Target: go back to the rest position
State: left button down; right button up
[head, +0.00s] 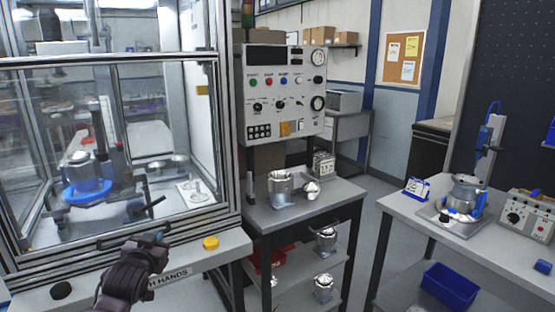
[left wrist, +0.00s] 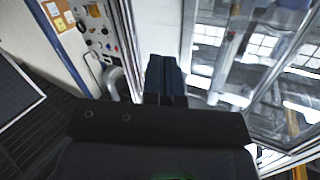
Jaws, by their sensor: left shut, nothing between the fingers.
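My left gripper (head: 156,239) is at the lower left of the head view, in front of the glass-walled test cabinet (head: 228,150) and over its front ledge. Its fingers also show in the left wrist view (left wrist: 165,75), pressed together with nothing between them. My right gripper is not in view. Inside the cabinet, a metal housing (head: 81,169) sits on a blue ring (head: 88,192), seen through the glass.
A yellow button (head: 211,243) and a black button (head: 61,290) are on the ledge near my left gripper. A grey cart (head: 334,192) with metal housings stands right of the cabinet. A workbench (head: 400,203) is farther right. Open floor lies between them.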

pick_arm(q)
jog(key=s+d+f+g, duration=0.1)
jog(key=s+f, duration=0.7)
jog(key=s, duration=0.3)
jog(key=s+d+f+g, duration=0.1)
jog(key=s+f+g, duration=0.1)
jog(key=s+f, duration=0.6)
jog(key=s+f+n+g, duration=0.1)
jog(key=s+f, duration=0.8)
jog(key=s, duration=0.7)
jog(key=shift+d+g+h, duration=0.3)
jog(key=shift+d, duration=0.1)
jog(key=shift+f, duration=0.1)
